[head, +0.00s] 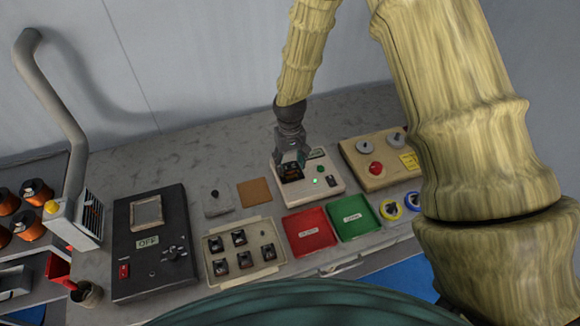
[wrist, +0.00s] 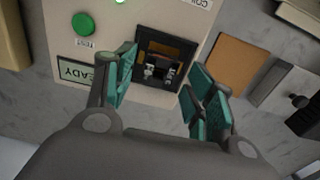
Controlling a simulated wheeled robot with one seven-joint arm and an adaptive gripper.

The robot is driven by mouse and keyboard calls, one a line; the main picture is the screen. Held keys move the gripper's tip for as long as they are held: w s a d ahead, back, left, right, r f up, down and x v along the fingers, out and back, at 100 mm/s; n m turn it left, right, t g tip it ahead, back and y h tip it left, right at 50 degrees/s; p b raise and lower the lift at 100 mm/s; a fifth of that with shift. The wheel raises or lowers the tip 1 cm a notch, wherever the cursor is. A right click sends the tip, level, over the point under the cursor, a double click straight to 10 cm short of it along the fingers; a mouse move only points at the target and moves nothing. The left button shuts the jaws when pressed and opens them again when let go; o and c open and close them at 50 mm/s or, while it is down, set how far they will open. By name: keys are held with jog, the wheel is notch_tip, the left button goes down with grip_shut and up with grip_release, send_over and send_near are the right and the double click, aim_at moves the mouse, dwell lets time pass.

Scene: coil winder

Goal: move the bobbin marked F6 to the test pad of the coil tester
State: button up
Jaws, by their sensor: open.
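The coil tester (head: 330,185) is a pale box under my gripper (head: 291,158). In the wrist view its face (wrist: 110,30) shows a dark square test pad (wrist: 185,48). A dark bobbin (wrist: 160,68) with copper winding and white marks sits at the pad; I cannot read the marks surely as F6. The gripper's teal fingers (wrist: 160,78) are open, one on each side of the bobbin, with gaps visible. In the head view the gripper hides part of the pad. Several dark bobbins (head: 239,237) stand in a beige tray (head: 210,238); their marks are too small to read.
A red bin (head: 307,232) and a green bin (head: 354,217) lie in front of the tester. A beige control box (head: 378,158) with a red button is to its right. A brown pad (head: 254,192) and a black "OFF" machine (head: 155,240) are to its left.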

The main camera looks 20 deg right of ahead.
notch_tip(320, 180, up, 10)
jog(key=b, duration=0.3)
jog(key=shift+f, duration=0.15)
